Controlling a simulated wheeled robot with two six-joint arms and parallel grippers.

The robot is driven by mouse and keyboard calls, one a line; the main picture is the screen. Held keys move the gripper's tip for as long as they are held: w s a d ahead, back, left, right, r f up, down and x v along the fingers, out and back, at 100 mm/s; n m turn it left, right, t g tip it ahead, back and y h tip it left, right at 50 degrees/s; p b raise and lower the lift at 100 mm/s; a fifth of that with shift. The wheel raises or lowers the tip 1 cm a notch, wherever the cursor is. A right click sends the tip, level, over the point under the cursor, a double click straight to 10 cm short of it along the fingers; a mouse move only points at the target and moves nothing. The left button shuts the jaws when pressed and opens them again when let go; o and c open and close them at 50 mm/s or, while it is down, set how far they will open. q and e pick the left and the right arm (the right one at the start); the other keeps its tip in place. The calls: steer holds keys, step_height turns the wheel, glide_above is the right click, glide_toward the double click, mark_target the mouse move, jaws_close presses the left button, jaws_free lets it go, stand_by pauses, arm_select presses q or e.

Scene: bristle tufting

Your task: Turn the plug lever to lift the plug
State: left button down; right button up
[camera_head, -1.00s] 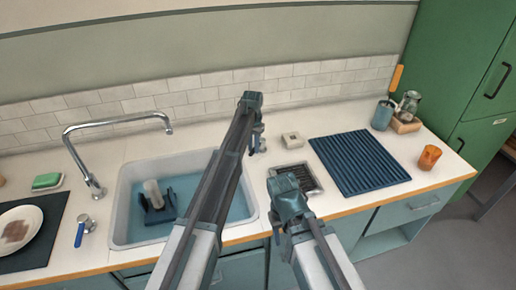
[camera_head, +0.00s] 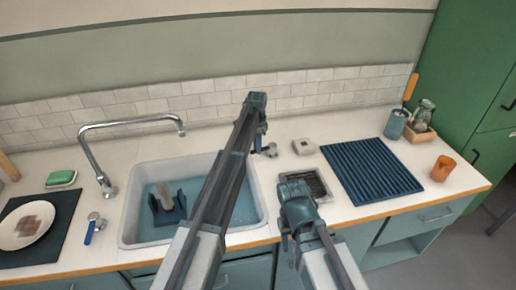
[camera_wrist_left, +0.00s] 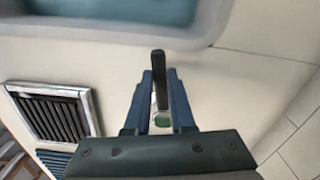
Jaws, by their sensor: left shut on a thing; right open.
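My left gripper (camera_head: 260,138) is behind the sink's right back corner, at the plug lever's fitting (camera_head: 271,150). In the left wrist view its two blue fingers (camera_wrist_left: 160,78) are shut on the dark upright bar of the plug lever (camera_wrist_left: 158,62); a small green round part shows between them lower down. The sink (camera_head: 133,205) holds blue water, with a grey cylinder (camera_head: 165,196) and a dark blue piece in it; I cannot tell if either is the plug. My right gripper (camera_head: 291,240) is open and empty, near the counter's front; its fingers are mostly hidden by its own body.
A drain grate (camera_head: 318,184) and ribbed blue mat (camera_head: 372,172) lie right of the sink. A small white block (camera_head: 303,146) is behind the grate. An orange cup (camera_head: 443,168) is near the right edge.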

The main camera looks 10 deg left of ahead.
arm_select(q)
steer(key=shift+w, duration=0.1)
stand_by(0.3)
steer(key=c, duration=0.8)
jaws_free()
steer(key=shift+o, duration=0.2)
steer(key=shift+r, duration=0.15)
step_height(320, 180, up, 14)
steer(key=p, duration=1.4)
steer(key=shift+f, duration=0.2)
steer(key=shift+f, duration=0.1)
